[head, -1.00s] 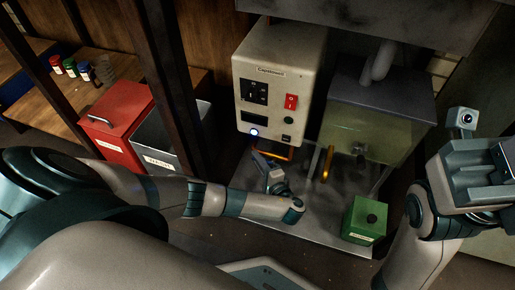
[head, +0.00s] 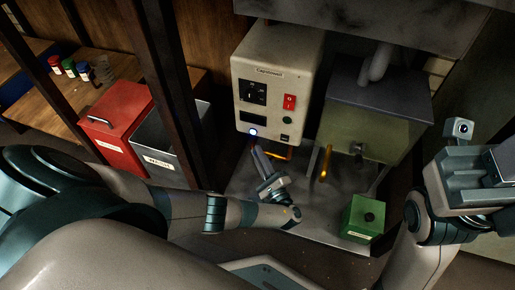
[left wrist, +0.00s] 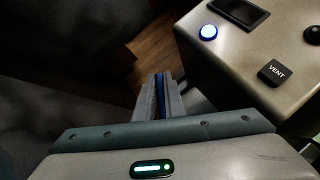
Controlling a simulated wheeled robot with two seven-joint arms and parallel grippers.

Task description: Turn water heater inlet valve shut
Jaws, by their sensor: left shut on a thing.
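The cream water heater (head: 272,75) hangs at the back centre in the head view. Its lower corner also shows in the left wrist view (left wrist: 245,75). My left gripper (head: 258,152) is just below the heater's lower left front, its fingers pointing up. In the left wrist view my left gripper (left wrist: 161,80) is shut on a thin blue thing (left wrist: 160,98), mostly hidden between the fingers. I cannot tell whether this is the inlet valve's handle. My right gripper (head: 470,170) is raised at the right, far from the heater; its jaws are unclear.
Copper pipe (head: 279,156) runs under the heater. A glass-fronted tank (head: 365,130) stands to its right. A red box (head: 115,122), a grey bin (head: 165,140) and a dark post (head: 178,90) are at the left.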

